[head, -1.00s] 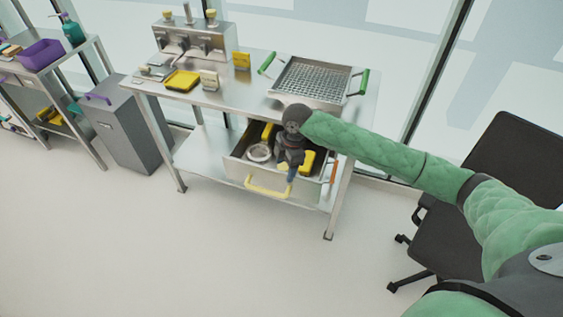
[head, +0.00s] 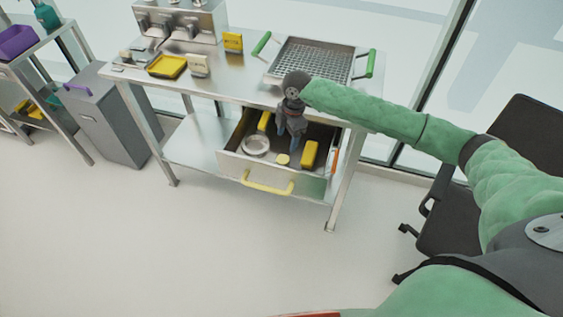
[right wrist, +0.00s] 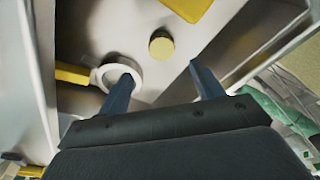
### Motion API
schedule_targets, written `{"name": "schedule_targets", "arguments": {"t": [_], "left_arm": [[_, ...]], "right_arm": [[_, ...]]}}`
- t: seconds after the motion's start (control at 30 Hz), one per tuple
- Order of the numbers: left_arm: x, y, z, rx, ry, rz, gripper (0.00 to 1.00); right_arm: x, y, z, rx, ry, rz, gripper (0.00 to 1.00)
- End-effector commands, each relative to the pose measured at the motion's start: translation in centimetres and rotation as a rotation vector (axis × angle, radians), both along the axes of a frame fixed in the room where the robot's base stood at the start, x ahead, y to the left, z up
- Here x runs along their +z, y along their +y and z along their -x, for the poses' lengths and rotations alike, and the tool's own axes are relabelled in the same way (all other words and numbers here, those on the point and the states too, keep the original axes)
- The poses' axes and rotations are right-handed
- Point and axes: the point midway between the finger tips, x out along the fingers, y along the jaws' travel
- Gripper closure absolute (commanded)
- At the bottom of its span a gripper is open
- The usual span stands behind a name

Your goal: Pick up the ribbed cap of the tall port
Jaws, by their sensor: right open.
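An open drawer (head: 232,164) under the metal table holds a small round yellow cap (head: 283,159). The cap also shows in the right wrist view (right wrist: 161,44), upper centre; ribs cannot be made out. A white ring-shaped part (head: 255,145) lies to its left. My right gripper (head: 289,140) points down over the drawer, open and empty. In the right wrist view its two blue fingertips (right wrist: 160,74) are apart, with the cap beyond them and the ring by the left finger. No part clearly identifiable as the tall port shows. My left gripper is not in view.
Yellow blocks (head: 309,154) lie in the drawer, with its walls close around my gripper. The drawer has a yellow front handle (head: 266,188). A wire-mesh tray (head: 312,62) with green handles stands on the table above. A black chair (head: 510,150) stands right; the front floor is clear.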

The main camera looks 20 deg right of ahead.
Motion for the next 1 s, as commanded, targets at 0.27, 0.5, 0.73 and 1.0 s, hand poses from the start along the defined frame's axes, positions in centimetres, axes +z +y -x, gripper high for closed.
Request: {"name": "schedule_targets", "arguments": {"t": [0.27, 0.5, 0.73, 1.0], "left_arm": [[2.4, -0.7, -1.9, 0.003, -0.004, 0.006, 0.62], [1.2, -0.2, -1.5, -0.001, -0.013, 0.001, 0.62], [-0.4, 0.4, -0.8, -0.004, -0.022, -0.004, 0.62], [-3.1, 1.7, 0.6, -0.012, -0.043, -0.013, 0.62]], "right_arm": [[-1.8, 0.0, 0.0, 0.000, 0.000, 0.000, 0.34], [-3.7, 0.4, 0.1, -0.001, 0.000, 0.000, 0.34], [-4.9, 0.7, 0.3, -0.001, 0.002, 0.000, 0.34], [-7.2, 1.2, 0.6, 0.000, 0.002, 0.000, 0.34]]}}
